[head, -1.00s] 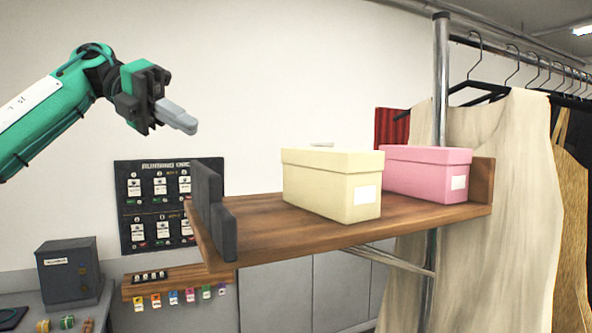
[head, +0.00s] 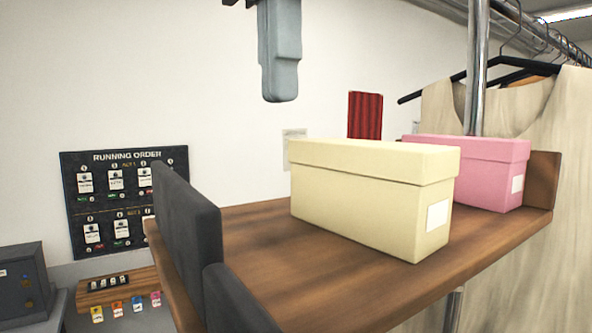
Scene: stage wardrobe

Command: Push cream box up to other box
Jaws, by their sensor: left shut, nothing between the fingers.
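The cream box (head: 355,205) with a lid and a white label stands upright on the wooden shelf (head: 270,258). The pink box (head: 482,165), also lidded and labelled, stands behind it to the right, near the shelf's right end. The cream box hides part of the pink one, so I cannot tell whether they touch. My left gripper (head: 280,88) points down from the top edge, shut and empty, above the cream box's left side and clear of it. My right gripper is not in view.
Dark grey upright pads (head: 187,215) stand at the shelf's left end, and a wooden end board (head: 541,180) closes the right end. A metal post (head: 477,70) and hanging clothes (head: 530,115) are behind on the right. The shelf left of the cream box is bare.

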